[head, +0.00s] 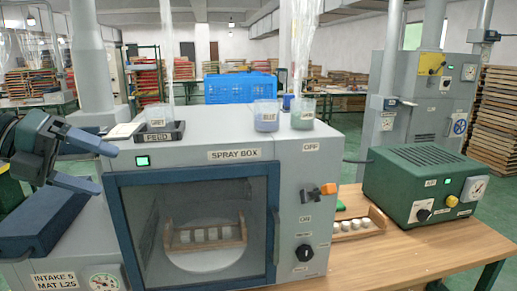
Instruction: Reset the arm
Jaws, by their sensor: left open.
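My left gripper (107,168) is at the left of the head view, its two dark blue fingers spread apart with nothing between them. It is beside the upper left corner of the grey spray box (235,153), and I cannot tell whether it touches it. My right gripper is not in view. The spray box's blue-framed door (273,225) is shut. Through its window a wooden tray (208,246) with several pale pieces shows on a round plate (205,260).
Cups (266,116) stand on top of the spray box, one on a dark FEED stand (160,134). Right of the box, a second wooden tray (378,218) and a green box (425,180) with a gauge sit on the wooden table (420,245). The table's front right is clear.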

